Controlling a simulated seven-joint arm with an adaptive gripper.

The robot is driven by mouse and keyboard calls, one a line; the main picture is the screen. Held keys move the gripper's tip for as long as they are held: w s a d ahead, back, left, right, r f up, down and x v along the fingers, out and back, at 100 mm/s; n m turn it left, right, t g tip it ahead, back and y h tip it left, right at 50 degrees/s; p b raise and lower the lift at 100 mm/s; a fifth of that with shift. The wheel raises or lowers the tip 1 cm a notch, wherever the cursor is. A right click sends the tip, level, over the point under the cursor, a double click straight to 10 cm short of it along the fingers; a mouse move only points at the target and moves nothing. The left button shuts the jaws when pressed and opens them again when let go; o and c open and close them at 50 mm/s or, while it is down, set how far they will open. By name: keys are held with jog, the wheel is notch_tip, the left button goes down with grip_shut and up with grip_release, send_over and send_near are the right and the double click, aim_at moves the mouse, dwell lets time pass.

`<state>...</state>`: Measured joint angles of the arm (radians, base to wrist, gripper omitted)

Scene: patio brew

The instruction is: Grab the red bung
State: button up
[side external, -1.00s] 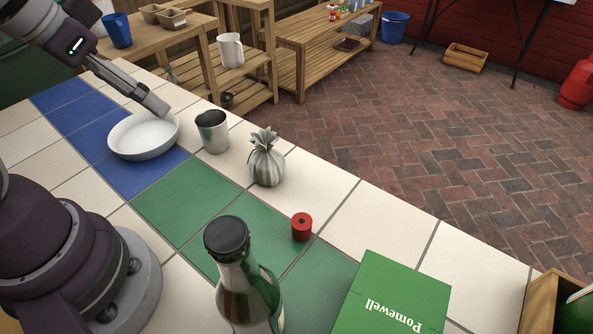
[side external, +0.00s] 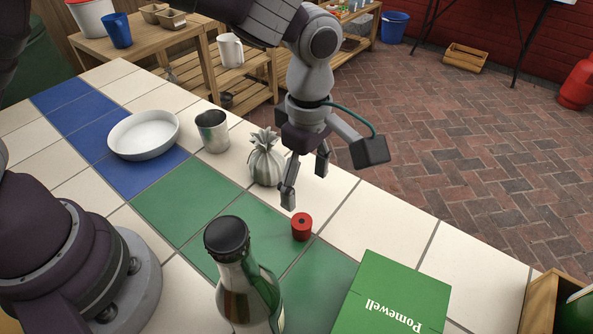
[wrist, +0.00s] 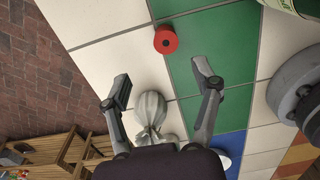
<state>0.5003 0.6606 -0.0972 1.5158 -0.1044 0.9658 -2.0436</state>
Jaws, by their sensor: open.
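The red bung (side external: 302,227) is a small red cylinder with a dark hole in its top. It stands upright on the tiled counter, at the border of the green and cream tiles. In the wrist view the bung (wrist: 166,40) lies beyond the fingertips, roughly centred between them. My gripper (side external: 305,190) is open and empty, pointing down, above and just behind the bung in the side view. It also shows in the wrist view (wrist: 158,85) with its fingers spread wide and nothing between the tips.
A tied grey-striped sack (side external: 266,160) stands close by my gripper. A metal cup (side external: 212,132) and white dish (side external: 143,136) are further left. A dark-capped bottle (side external: 240,285) and green box (side external: 392,300) stand nearer the camera.

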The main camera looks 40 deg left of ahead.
aim_at(301, 220)
jog(key=f, duration=0.8)
jog(key=shift+s+f, duration=0.2)
jog(key=shift+s, duration=0.2)
jog(key=shift+c, duration=0.3)
